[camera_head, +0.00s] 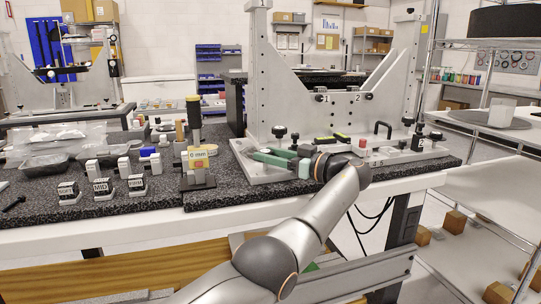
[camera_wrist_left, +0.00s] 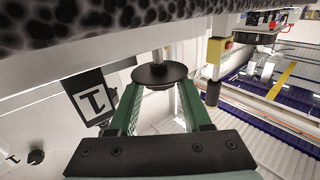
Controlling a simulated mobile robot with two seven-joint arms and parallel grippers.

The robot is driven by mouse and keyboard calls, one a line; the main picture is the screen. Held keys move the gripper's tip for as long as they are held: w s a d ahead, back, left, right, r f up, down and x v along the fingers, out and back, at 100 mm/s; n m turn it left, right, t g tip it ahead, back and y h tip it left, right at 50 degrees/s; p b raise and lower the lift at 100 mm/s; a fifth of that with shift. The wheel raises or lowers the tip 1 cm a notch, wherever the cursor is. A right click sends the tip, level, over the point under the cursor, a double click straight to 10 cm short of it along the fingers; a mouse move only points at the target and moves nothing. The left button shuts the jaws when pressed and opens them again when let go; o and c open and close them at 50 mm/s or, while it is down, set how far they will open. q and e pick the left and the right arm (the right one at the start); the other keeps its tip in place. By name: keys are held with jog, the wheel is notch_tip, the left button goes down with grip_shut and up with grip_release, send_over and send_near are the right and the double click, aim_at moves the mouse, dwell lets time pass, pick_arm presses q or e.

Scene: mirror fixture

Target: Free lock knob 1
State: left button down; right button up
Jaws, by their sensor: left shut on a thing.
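Lock knob 1 (camera_wrist_left: 160,74) is a round black disc on a pale shaft in the left wrist view. My left gripper (camera_head: 264,155) reaches over the left part of the grey fixture base (camera_head: 240,172) in the head view. Its green fingers lie on either side of the knob in the wrist view and are shut on it. In the head view the fingers hide most of the knob. My right gripper is in neither view.
The grey mirror fixture (camera_head: 262,85) rises behind the gripper, with small black knobs (camera_head: 280,132) on its base. A yellow-topped post (camera_head: 194,125) stands to the left. Labelled blocks (camera_head: 103,189) and trays (camera_head: 45,163) lie further left on the speckled bench.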

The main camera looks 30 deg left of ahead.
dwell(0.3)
pick_arm(q)
jog(key=shift+c, duration=1.7)
grip_release()
jog(key=shift+a, duration=0.1)
jog(key=shift+s+m+t, duration=0.1)
jog(key=shift+m+t, duration=1)
jog(key=shift+t, duration=0.6)
